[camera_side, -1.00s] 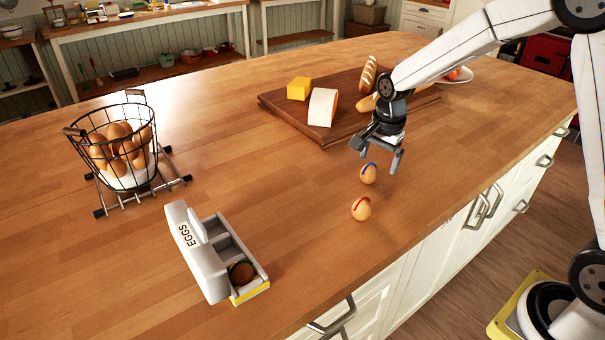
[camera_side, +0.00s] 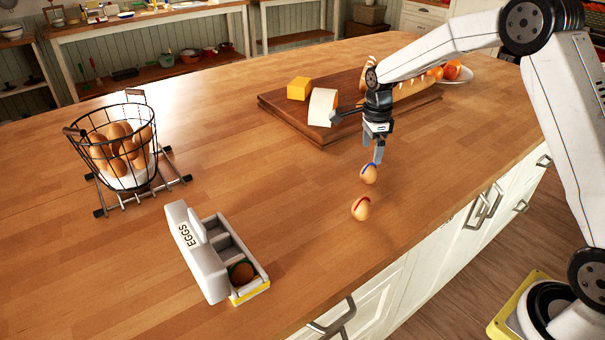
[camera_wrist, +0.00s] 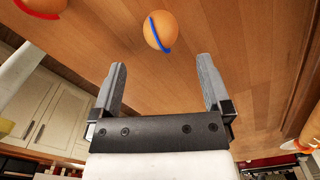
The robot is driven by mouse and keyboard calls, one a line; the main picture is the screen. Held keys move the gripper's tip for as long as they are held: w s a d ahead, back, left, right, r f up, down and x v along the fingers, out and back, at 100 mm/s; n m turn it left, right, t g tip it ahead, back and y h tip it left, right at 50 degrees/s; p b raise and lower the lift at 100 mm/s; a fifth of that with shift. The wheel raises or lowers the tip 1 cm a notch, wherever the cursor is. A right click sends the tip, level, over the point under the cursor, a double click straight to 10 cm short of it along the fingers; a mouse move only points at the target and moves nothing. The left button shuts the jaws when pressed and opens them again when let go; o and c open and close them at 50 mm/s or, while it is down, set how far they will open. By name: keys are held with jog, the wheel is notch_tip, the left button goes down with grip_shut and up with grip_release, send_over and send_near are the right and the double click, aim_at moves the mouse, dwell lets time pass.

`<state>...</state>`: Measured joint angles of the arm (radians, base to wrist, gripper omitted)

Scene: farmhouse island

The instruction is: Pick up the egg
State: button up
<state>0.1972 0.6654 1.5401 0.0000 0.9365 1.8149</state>
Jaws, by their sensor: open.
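A brown egg with a blue band (camera_side: 368,174) stands on the wooden counter, just below my gripper (camera_side: 376,156) in the side view. A second brown egg with a red band (camera_side: 361,209) stands a little nearer the camera. In the wrist view, the blue-banded egg (camera_wrist: 159,31) lies beyond the fingertips, roughly between their lines. The red-banded egg (camera_wrist: 42,6) is cut off at the top left there. My gripper (camera_wrist: 162,75) is open and empty, its two grey fingers apart. In the side view the fingers overlap, and whether one touches the egg cannot be told.
An egg carton (camera_side: 206,267) with one dark egg in an end compartment sits at the front left. A wire basket of eggs (camera_side: 99,160) stands on a rack at left. A cutting board (camera_side: 275,103) with cheese and bread lies behind my gripper. The counter between is clear.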

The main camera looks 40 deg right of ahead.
aim_at(370, 164)
jog(key=shift+d+f, duration=0.1)
jog(key=shift+f, duration=3.05)
grip_shut()
jog(key=shift+r, duration=0.1)
jog(key=shift+r, duration=0.7)
jog(key=s+a+r, duration=0.2)
jog(key=s+r, duration=0.9)
jog(key=s, duration=0.3)
jog(key=shift+a+r, duration=0.15)
jog(key=shift+r, duration=0.05)
